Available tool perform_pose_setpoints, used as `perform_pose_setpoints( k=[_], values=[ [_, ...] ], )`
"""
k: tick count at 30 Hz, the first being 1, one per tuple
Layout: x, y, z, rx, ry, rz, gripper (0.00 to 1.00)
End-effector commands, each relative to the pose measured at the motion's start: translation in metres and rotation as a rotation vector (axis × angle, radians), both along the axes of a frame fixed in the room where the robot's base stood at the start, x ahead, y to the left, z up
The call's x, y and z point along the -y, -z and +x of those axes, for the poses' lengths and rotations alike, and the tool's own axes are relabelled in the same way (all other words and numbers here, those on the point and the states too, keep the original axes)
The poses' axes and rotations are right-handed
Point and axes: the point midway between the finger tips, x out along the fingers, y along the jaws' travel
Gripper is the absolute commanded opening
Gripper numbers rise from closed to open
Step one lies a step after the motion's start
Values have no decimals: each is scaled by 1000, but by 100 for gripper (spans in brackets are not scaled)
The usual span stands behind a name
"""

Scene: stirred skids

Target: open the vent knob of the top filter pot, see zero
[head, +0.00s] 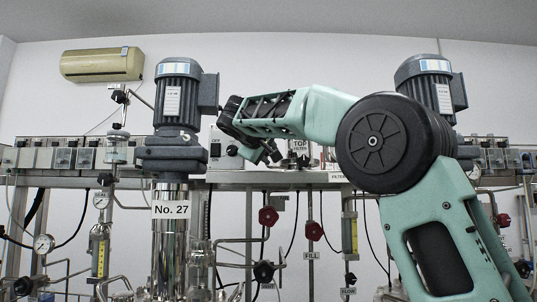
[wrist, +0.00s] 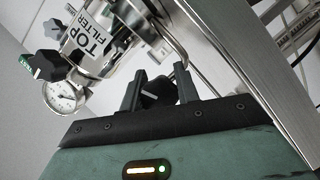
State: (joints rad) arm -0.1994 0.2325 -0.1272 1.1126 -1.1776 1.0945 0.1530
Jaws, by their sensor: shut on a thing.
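The top filter pot (wrist: 92,38) is a shiny steel vessel lettered TOP FILTER, tilted in the wrist view; in the head view its label (head: 299,147) shows beside my forearm. My gripper (wrist: 158,88) has its two fingers on either side of a black knob (wrist: 156,94) below the pot and is shut on it. The knob's lettering, if any, cannot be seen. A round white gauge (wrist: 62,97) hangs at the pot's side; its needle is too small to read. In the head view my gripper (head: 268,154) is near the pot, its fingertips unclear.
Another black knob (wrist: 46,64) with a green tag sits close to the gauge. A steel frame post (wrist: 235,70) runs close by on the right.

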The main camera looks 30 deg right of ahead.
Motion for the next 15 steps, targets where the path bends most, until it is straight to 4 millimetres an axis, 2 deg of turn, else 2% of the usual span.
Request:
perform_pose_setpoints(
  k=[4,5,7,15],
  values=[
    [-1,1,0,-2,-1,1,8],
    [-1,1,0,-2,-1,1,34],
    [-1,1,0,-1,-1,2,53],
    [0,1,0,0,0,1,53]
  ],
)
